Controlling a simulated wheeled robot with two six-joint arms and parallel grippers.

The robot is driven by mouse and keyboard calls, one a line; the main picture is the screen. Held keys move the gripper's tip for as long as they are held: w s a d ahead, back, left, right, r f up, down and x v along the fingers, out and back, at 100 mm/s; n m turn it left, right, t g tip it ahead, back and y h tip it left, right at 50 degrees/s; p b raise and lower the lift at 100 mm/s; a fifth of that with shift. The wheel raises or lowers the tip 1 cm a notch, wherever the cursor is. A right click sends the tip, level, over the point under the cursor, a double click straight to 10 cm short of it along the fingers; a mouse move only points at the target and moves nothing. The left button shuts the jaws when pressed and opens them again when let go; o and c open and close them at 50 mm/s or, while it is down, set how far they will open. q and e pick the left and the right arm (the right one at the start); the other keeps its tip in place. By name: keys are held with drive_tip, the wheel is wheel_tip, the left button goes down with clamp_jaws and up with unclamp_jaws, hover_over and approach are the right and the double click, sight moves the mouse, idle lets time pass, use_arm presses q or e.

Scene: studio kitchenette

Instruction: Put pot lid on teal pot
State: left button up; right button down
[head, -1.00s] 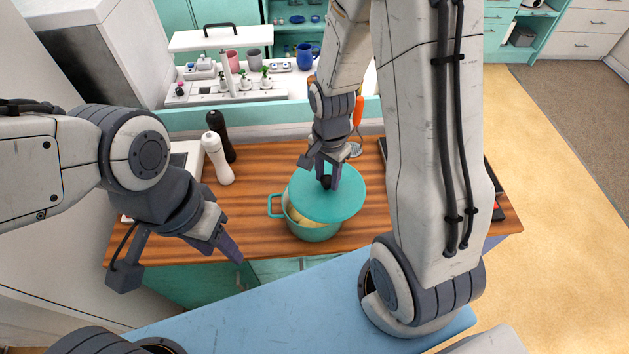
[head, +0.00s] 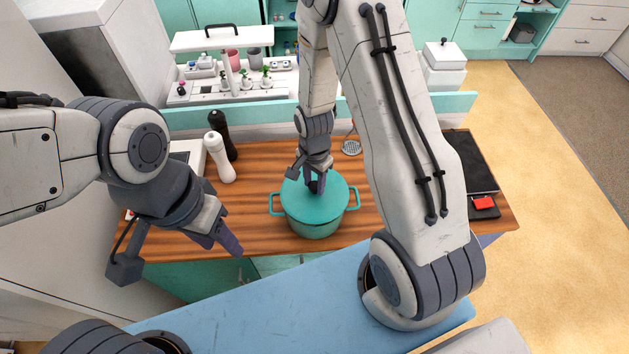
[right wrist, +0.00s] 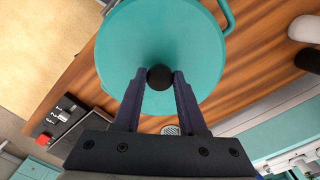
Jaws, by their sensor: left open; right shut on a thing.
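The teal pot (head: 313,225) stands on the wooden counter, with a handle showing on each side. The teal pot lid (head: 325,205) lies over the pot's mouth and covers it; it looks about level and centred. My right gripper (head: 316,186) is shut on the lid's black knob, and the knob (right wrist: 160,77) shows between the fingertips in the right wrist view. From above, the lid (right wrist: 160,35) hides the inside of the pot. My left gripper (head: 232,245) is open and empty, left of the pot near the counter's front edge.
A black mill (head: 220,133) and a white mill (head: 219,158) stand left of the pot. A dark hob (head: 468,165) and a small red item (head: 484,203) are at the right. The wooden counter (head: 258,227) is bare between my left gripper and the pot.

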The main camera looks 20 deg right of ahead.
sight(314, 186)
drive_tip(key=shift+f+b, duration=0.4)
drive_tip(key=shift+f, duration=0.2)
drive_tip(key=shift+c, duration=2.3)
unclamp_jaws()
drive_tip(key=shift+r+p, duration=0.5)
drive_tip(key=shift+r, duration=0.1)
wheel_tip(314, 186, up, 12)
drive_tip(key=b, duration=0.3)
drive_tip(key=s+a+r+n, duration=0.4)
drive_tip(key=s+a+n, duration=0.2)
drive_tip(key=s+n, duration=0.3)
drive_tip(key=s+a+r+n+y, duration=0.1)
drive_tip(key=s+a+r+n, duration=0.4)
drive_tip(key=s+n, duration=0.5)
drive_tip(key=shift+a+n, duration=0.3)
drive_tip(key=shift+a, duration=0.55)
